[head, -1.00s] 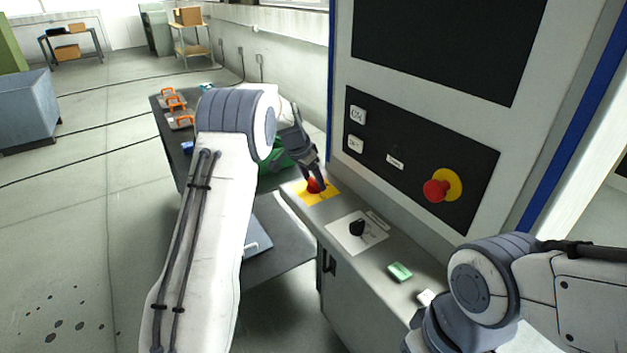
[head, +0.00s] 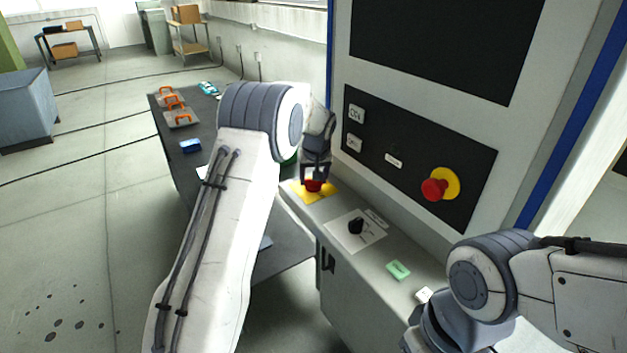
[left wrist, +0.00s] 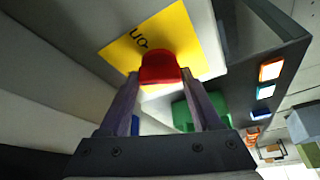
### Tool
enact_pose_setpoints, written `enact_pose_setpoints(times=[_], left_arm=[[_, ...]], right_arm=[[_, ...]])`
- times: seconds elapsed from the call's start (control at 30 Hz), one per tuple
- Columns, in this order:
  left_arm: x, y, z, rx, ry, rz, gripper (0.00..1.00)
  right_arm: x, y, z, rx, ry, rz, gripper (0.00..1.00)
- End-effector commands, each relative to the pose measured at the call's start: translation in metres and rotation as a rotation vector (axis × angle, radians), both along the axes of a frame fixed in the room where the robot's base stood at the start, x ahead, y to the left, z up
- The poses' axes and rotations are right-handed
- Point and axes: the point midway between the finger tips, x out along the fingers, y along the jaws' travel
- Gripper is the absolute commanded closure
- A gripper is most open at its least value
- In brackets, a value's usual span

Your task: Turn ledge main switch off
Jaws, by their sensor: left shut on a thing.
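The red switch knob (head: 313,187) sits on a yellow plate (head: 329,191) at the far end of the grey ledge (head: 333,212). My left gripper (head: 314,180) points down over it and is shut on the knob. In the left wrist view the red knob (left wrist: 159,68) is between the two fingertips, and the yellow plate (left wrist: 188,32) behind it bears dark lettering, partly legible as "on". The knob's exact angle is hard to tell. My right arm shows at the lower right, but its gripper is out of view.
A black rotary knob (head: 356,226) on a white plate, a green block (head: 398,270) and a white block (head: 424,294) are nearer on the ledge. A red mushroom button (head: 434,189) juts from the upright panel. A dark table (head: 178,150) with orange-handled things stands left.

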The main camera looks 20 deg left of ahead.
Motion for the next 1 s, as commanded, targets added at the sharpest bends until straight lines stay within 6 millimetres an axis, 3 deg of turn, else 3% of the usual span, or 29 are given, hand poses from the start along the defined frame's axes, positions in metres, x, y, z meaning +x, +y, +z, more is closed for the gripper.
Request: enact_pose_setpoints(times=[0.5,1.0], left_arm=[[0.001,-0.002,0.000,0.000,0.002,0.373,0.91],[0.001,-0.003,0.000,-0.003,0.004,0.464,0.91]], right_arm=[[0.000,0.000,-0.016,0.000,0.000,0.000,0.50],[0.000,0.000,-0.018,0.000,0.000,0.000,0.50]])
